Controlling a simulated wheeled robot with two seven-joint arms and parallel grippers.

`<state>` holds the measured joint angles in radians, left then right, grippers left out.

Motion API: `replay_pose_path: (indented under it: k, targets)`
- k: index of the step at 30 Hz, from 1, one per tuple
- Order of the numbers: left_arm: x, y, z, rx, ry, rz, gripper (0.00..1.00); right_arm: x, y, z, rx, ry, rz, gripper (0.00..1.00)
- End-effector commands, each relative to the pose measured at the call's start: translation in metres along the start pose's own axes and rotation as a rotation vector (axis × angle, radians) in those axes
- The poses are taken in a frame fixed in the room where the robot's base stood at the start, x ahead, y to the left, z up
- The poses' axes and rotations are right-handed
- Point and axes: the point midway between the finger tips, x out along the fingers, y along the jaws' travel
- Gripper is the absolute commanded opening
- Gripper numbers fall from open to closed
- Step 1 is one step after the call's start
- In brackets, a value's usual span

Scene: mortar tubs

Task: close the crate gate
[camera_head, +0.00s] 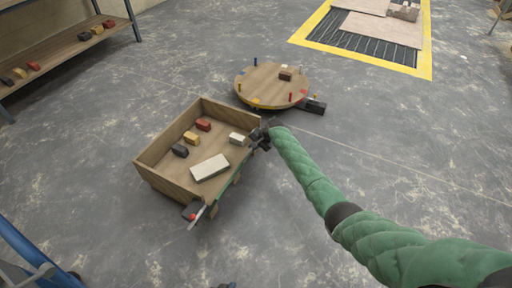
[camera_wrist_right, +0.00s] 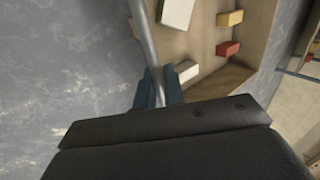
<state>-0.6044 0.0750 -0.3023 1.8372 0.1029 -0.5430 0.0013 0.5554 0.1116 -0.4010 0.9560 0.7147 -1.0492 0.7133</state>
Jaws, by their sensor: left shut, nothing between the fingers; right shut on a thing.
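The wooden crate (camera_head: 160,183) stands on the floor, with its side facing the lower right low or open. A green strip (camera_head: 226,190) runs along that side. Its near corner carries a dark block (camera_head: 191,210) with a red knob and a pale lever. My right gripper (camera_head: 262,138) is at the crate's right corner, shut on a grey metal bar. In the right wrist view the bar (camera_wrist_right: 144,35) runs up from the fingers (camera_wrist_right: 158,90) beside the crate's floor. My left gripper (camera_head: 228,285) barely shows at the bottom edge, apart from the crate; its fingers are mostly cut off.
The crate holds a large pale slab (camera_head: 210,168) and several small bricks. A round wooden turntable (camera_head: 262,92) stands behind it. A shelf (camera_head: 60,52) is at upper left, a blue frame (camera_head: 35,250) at lower left. The floor below the crate is clear.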

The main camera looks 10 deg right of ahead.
Motion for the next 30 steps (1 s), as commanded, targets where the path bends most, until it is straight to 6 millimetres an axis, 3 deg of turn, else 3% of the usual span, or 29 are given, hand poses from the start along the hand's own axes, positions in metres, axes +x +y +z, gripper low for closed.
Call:
replay_pose_path:
  k: [18,30]
  targets:
    - [-0.003,0.001,-0.005,0.000,0.004,0.001,0.00,0.024,-0.063,0.002,0.000,-0.003,0.243,0.00]
    - [0.008,-0.003,0.005,-0.001,-0.001,-0.002,0.00,0.039,-0.087,0.001,0.001,-0.003,0.248,0.00]
